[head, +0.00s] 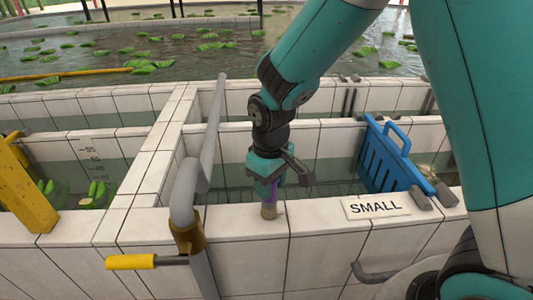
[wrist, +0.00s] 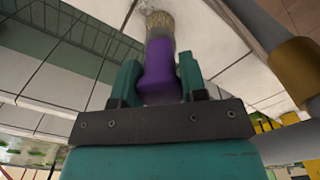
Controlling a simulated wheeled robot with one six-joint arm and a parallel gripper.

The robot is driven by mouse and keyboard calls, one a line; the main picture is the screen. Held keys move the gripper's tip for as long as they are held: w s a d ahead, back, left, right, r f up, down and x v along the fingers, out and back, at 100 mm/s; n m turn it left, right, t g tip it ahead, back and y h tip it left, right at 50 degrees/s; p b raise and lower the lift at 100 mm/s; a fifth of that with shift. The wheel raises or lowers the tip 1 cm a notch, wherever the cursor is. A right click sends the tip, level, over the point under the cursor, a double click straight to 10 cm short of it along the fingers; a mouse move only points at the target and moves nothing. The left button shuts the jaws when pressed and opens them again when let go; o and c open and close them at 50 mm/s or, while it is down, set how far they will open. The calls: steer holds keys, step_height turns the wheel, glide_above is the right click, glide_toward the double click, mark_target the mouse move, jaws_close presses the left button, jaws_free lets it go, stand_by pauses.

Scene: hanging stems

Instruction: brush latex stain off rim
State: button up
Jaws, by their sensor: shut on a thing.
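My gripper (head: 268,180) is shut on a brush with a purple handle (wrist: 158,75). In the wrist view the handle sits between the two teal fingers, and its tan bristles (wrist: 159,19) point away from my gripper. In the head view the brush points down, with its bristle end (head: 268,211) at the top of the white tiled rim (head: 235,222). The bristles look to touch the rim. A pale, greyish smear (wrist: 128,18) shows on the rim beside the bristles in the wrist view; I cannot tell its full extent, and the brush partly hides it.
A grey pipe (head: 187,190) with a yellow-handled valve (head: 131,262) stands left of the brush. A sign reading SMALL (head: 376,207) lies on the rim to the right. A blue slotted gate (head: 385,160) stands behind it. Water with green bunches (head: 97,190) fills the left basin.

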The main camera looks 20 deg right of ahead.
step_height(320, 180, up, 2)
steer(key=shift+d+r+p, duration=0.15)
steer(key=shift+r+p, duration=0.05)
steer(key=shift+p, duration=0.1)
step_height(320, 180, up, 5)
steer(key=p, duration=0.4)
steer(key=shift+r+p, duration=0.2)
steer(key=shift+p, duration=0.2)
